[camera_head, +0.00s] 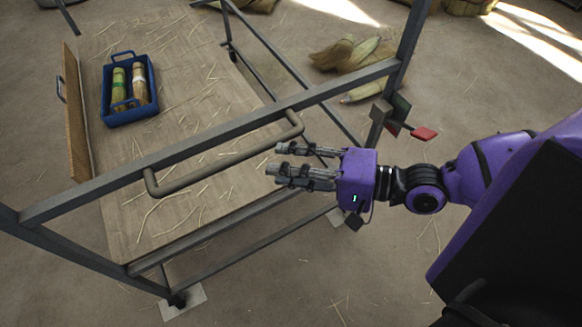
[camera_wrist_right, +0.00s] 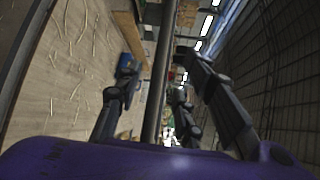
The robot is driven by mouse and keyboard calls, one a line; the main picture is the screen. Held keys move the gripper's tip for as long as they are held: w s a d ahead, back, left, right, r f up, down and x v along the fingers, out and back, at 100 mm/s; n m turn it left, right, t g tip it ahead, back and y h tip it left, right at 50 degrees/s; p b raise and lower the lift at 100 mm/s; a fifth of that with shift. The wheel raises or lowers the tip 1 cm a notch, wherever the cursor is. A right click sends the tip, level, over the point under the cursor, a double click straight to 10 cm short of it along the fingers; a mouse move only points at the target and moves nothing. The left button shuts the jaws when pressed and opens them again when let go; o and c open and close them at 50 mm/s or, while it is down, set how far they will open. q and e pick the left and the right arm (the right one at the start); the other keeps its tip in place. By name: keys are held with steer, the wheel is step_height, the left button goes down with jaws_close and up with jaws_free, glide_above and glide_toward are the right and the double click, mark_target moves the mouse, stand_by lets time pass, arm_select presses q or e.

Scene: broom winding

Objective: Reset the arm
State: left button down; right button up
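My right gripper (camera_head: 275,161) reaches in from the right in the head view, with its purple wrist level beside the cart's front end. Its grey fingers are spread apart with nothing held between them. They point left, just below the right end of the bent cart handle (camera_head: 222,157); I cannot tell whether they touch it. In the right wrist view, the open fingers (camera_wrist_right: 165,100) stand on either side of a dark bar (camera_wrist_right: 158,75); its exact depth is unclear. My left gripper is in neither view.
The metal-framed cart has a wooden deck (camera_head: 185,150) strewn with straw. A blue tray (camera_head: 150,112) with two straw bundles sits on it. A wooden panel (camera_head: 75,115) stands along its left side. A red tag (camera_head: 424,133) hangs near the right post. Straw bundles (camera_head: 345,55) lie behind.

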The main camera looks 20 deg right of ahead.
steer(key=shift+s+d, duration=0.15)
stand_by(0.5)
